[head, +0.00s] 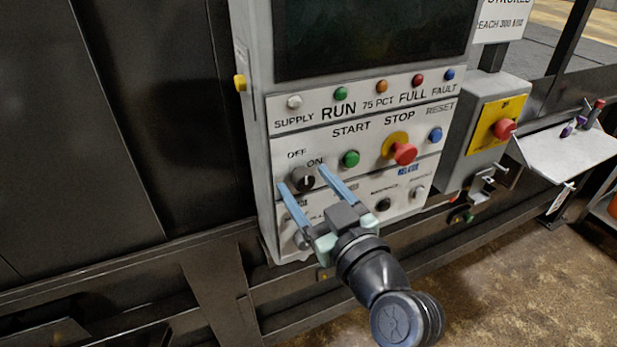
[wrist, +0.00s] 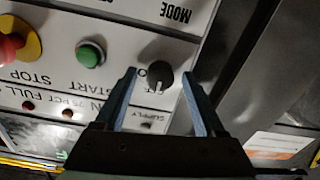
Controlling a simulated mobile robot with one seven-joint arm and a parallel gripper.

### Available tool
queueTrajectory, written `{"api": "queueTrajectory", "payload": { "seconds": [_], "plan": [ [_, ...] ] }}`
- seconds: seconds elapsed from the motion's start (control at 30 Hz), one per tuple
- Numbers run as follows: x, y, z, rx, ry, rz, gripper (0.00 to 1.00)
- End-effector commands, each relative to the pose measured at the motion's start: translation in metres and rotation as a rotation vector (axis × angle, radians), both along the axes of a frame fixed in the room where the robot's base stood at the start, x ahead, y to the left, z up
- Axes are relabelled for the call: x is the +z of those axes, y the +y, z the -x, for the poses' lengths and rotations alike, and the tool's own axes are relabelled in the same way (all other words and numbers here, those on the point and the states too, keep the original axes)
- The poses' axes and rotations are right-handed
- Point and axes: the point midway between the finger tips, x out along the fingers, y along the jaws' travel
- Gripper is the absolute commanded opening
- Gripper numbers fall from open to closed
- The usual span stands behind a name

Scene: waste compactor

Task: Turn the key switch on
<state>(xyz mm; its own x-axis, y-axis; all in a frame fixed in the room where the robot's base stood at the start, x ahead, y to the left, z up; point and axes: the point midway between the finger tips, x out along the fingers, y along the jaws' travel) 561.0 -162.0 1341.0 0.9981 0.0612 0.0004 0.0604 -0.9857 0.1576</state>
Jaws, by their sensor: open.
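The key switch (head: 304,180) is a round black knob on the light control panel, just below the OFF and ON labels. It also shows in the wrist view (wrist: 159,75), where the panel lettering is upside down. A pale mark on its face points down in that view, toward where the partly hidden OFF lettering appears. My gripper (head: 302,178) is open, with one blue finger on each side of the knob. In the wrist view the fingertips (wrist: 158,73) flank the knob with visible gaps. Whether they reach its depth is hard to tell.
The green START button (head: 350,159) and the red STOP button (head: 404,153) on its yellow base sit to the right of the switch. A yellow box with a red button (head: 503,129) and a white shelf (head: 570,155) stand farther right. A dark screen (head: 370,35) is above.

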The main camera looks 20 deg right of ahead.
Motion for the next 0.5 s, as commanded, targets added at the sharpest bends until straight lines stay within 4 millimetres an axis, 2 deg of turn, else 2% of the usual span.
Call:
{"api": "queueTrajectory", "payload": {
  "seconds": [0.27, 0.5],
  "plan": [
    [-0.0002, 0.0003, -0.0014, 0.0, 0.0, 0.0, 0.72],
    [-0.0003, 0.0002, -0.0012, 0.0, 0.0, 0.0, 0.3]
  ]
}}
